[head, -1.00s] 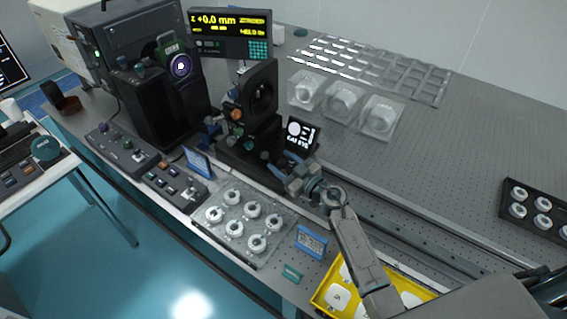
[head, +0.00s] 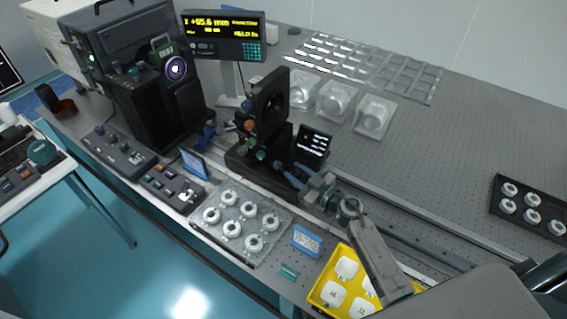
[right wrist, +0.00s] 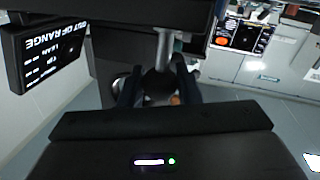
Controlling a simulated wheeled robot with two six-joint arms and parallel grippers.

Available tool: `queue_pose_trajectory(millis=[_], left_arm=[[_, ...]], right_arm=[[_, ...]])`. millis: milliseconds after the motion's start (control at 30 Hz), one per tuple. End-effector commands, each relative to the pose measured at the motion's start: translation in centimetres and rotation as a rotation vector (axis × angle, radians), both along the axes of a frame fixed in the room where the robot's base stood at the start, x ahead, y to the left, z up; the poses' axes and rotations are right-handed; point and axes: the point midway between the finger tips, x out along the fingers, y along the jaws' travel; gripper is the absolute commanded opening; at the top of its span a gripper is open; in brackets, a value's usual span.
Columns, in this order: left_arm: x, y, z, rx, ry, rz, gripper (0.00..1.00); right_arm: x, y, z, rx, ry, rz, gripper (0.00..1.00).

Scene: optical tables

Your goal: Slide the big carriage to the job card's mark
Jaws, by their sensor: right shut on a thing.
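The big carriage (head: 268,105), a black upright mount with a round opening and coloured knobs, stands on the rail (head: 400,230) along the bench. My right gripper (head: 310,186) is at the carriage's right-hand side, shut on a dark part of it. In the right wrist view the fingers (right wrist: 158,90) close around that part below a pale post; the grip itself is partly hidden. A small black screen (head: 313,145) on the carriage reads "OUT OF RANGE" in the right wrist view (right wrist: 50,58). The readout (head: 222,30) shows about +65.6 mm. My left gripper is not in view.
A clear tray of white rings (head: 238,222), blue cards (head: 307,240) (head: 194,163) and a yellow tray (head: 322,290) lie along the near edge. Clear boxes (head: 335,100) stand behind the rail. A dark machine (head: 150,105) stands left.

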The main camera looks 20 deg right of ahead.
Motion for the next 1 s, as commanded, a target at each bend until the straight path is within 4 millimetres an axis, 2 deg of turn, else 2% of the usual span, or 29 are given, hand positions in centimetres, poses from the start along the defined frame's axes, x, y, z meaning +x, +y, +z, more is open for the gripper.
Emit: queue_pose_trajectory(millis=[200, 400, 567, 867, 900, 967, 1000], left_arm=[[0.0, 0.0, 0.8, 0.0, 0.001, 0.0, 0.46], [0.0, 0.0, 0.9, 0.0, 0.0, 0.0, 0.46], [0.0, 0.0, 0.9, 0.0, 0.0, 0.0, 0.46], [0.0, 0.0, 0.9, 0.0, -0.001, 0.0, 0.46], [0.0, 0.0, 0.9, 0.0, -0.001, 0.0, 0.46], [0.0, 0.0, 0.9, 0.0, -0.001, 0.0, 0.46], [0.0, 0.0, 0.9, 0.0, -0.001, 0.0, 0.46]], right_arm=[[-3.2, -2.4, -0.1, -0.002, 0.003, 0.001, 0.0], [-5.3, -4.1, -0.1, -0.001, 0.002, 0.001, 0.0], [-6.0, -4.6, -0.1, 0.0, 0.001, 0.0, 0.0], [-6.0, -4.6, 0.0, 0.001, 0.0, 0.0, 0.0], [-6.0, -4.6, 0.0, 0.001, 0.0, 0.0, 0.36], [-6.0, -4.6, 0.0, 0.001, 0.0, 0.0, 0.48], [-6.0, -4.6, 0.0, 0.001, 0.0, 0.0, 0.5]])
